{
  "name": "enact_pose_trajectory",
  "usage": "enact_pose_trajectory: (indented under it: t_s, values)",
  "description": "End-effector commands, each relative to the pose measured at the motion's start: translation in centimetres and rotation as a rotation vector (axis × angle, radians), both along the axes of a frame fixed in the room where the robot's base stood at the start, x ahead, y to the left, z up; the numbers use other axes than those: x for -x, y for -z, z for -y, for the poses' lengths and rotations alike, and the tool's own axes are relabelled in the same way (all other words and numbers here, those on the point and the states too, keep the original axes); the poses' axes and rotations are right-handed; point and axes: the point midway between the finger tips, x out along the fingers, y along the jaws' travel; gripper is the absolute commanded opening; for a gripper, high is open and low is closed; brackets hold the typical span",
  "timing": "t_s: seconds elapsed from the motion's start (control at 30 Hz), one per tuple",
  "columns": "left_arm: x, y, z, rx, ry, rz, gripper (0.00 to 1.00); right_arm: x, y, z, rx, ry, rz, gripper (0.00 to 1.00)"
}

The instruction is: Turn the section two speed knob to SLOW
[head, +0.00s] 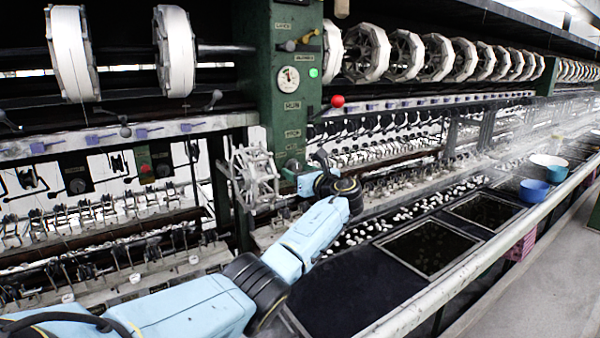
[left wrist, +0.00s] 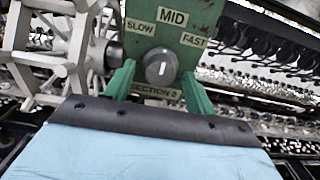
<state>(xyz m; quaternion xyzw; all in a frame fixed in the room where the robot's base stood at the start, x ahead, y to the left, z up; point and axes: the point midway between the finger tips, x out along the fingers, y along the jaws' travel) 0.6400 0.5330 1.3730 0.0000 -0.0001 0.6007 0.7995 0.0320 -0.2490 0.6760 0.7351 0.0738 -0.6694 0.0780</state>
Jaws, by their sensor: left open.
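The section two speed knob (left wrist: 161,66) is a round grey dial on a green panel (left wrist: 190,18) in the left wrist view. Its white mark points up toward the MID label (left wrist: 173,19). The SLOW label (left wrist: 141,28) is up and left of it, the FAST label (left wrist: 193,40) up and right. A SECTION 2 label shows below. My left gripper (left wrist: 159,88) is open, with one green finger on each side of the knob. I cannot tell whether they touch it. In the head view my left gripper (head: 294,172) is at the lower green post, and the knob cannot be made out.
A pale spoked wheel (head: 254,178) stands close left of my gripper. A red ball-ended lever (head: 337,101) sticks out above it. The green post (head: 283,70) carries a gauge and small levers. Dark basins (head: 427,247) and a blue bowl (head: 533,190) line the right.

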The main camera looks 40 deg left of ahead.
Motion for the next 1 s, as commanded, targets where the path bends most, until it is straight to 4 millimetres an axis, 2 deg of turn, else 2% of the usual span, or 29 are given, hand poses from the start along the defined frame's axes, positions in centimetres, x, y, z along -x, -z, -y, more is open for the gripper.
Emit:
enact_pose_trajectory:
  t_s: [0.07, 0.4, 0.73, 1.0]
  values:
    - [0.0, 0.0, 0.0, 0.0, 0.0, 0.0, 0.54, 0.3, 0.0, 0.0, 0.0, 0.0, -0.005, 0.0]
    - [0.0, 0.0, 0.0, 0.0, 0.0, 0.0, 0.11, 0.3, 0.0, 0.0, 0.001, 0.0, -0.006, 0.0]
    - [0.0, 0.1, 0.1, 0.016, -0.001, 0.051, 0.11, 0.1, 0.4, 0.0, 0.001, 0.0, -0.003, 0.0]
    - [0.0, 0.3, 0.1, 0.066, -0.001, 0.223, 0.11, 0.0, 1.6, 0.0, 0.0, 0.0, -0.002, 0.0]
